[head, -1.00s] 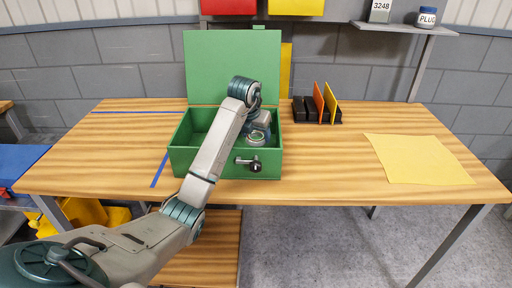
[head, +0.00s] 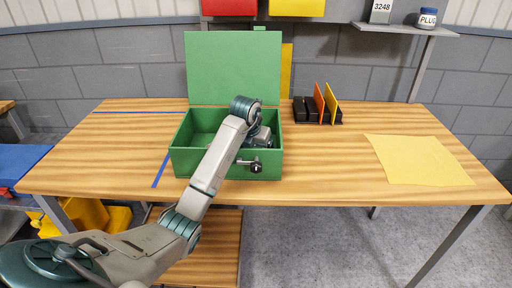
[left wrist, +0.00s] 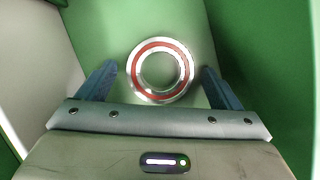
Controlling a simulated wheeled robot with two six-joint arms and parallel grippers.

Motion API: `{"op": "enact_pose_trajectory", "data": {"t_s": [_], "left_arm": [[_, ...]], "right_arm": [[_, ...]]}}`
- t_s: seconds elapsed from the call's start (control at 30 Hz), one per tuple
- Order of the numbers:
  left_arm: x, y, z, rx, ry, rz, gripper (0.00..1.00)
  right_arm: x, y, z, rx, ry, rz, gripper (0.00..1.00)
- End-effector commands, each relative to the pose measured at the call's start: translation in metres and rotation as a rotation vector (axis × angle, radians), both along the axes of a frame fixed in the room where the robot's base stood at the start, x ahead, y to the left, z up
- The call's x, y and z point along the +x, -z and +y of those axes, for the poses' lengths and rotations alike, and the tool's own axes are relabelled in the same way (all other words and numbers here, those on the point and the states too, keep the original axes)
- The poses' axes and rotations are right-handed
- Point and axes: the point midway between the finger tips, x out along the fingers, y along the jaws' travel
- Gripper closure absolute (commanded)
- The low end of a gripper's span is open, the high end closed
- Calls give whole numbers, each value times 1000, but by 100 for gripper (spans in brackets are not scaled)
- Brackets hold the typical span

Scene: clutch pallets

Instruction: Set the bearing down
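The bearing (left wrist: 160,71), a silver ring with a red band, lies flat inside the green box (head: 222,165) in the left wrist view. In the head view my arm and the box's front wall hide it. My left gripper (left wrist: 158,70) reaches down into the right part of the box. Its two fingers stand apart on either side of the bearing, with a visible gap on each side. In the head view the gripper's fingers are hidden. My right gripper is not in view.
The box's green lid (head: 233,68) stands open behind. A black rack (head: 306,110) with orange and yellow plates is right of the box. A yellow sheet (head: 418,160) lies at the table's right. The wooden table (head: 345,170) is clear between box and sheet.

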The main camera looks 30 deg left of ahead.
Motion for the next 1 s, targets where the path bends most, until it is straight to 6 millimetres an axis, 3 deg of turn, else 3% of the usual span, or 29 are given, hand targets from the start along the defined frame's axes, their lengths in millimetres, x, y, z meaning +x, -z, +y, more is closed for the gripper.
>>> {"op": "enact_pose_trajectory", "data": {"t_s": [0.33, 0.6, 0.73, 1.0], "left_arm": [[-1, -8, 0, 0, 0, -3, 14], [-23, -60, -3, 2, 1, -6, 14], [-35, -94, -5, 2, 1, -6, 14], [-42, -111, -6, 1, -1, 0, 14]], "right_arm": [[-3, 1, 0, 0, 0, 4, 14], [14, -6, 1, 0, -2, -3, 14], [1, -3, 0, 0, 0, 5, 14], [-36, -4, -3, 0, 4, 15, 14]]}}
